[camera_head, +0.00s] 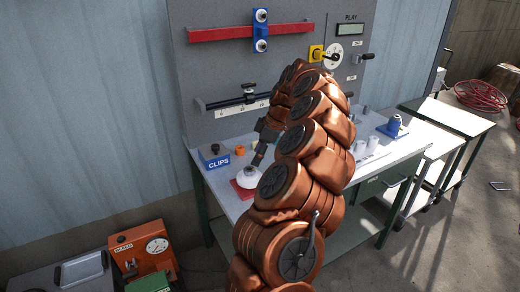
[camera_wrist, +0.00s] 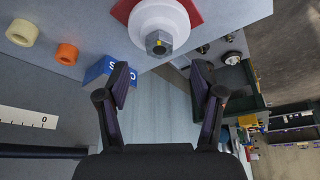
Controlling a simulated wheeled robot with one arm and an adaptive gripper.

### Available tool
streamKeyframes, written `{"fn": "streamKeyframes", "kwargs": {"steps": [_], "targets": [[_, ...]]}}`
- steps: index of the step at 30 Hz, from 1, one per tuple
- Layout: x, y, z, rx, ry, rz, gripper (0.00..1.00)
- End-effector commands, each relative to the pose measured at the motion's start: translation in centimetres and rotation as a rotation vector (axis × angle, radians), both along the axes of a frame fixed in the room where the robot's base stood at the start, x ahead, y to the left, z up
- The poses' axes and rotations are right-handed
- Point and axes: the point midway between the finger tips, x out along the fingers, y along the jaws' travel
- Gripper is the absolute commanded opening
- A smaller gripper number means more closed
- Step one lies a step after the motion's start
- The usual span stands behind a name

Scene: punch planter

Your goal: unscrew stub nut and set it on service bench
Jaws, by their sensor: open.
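A metal hex nut (camera_wrist: 159,42), apparently the stub nut, sits on the centre of a white round part (camera_wrist: 160,18) on a red base (camera_wrist: 122,9). In the head view the white part (camera_head: 249,177) stands on its red base (camera_head: 240,192) near the front left of the service bench (camera_head: 216,178). My gripper (camera_wrist: 161,74) is open and empty, its two fingers spread below the nut in the wrist view and apart from it.
A blue CLIPS box (camera_head: 213,157) and an orange ring (camera_head: 239,149) stand behind the white part, near the back panel. A rail with a black clamp (camera_head: 248,95) runs above them. White cylinders (camera_head: 366,147) and a blue device (camera_head: 394,126) stand right of my arm.

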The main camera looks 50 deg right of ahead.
Motion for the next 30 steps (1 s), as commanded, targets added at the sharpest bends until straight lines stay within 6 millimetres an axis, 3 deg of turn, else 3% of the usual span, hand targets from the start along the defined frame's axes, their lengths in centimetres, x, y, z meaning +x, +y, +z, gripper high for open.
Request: {"fn": "streamKeyframes", "kwargs": {"steps": [12,22,30], "targets": [[1.7,1.2,-4.8,0.001,0.000,-0.002,0.67],[1.9,1.3,-5.3,-0.002,-0.003,-0.002,0.67],[1.9,1.3,-5.3,-0.001,-0.002,-0.002,0.40]]}}
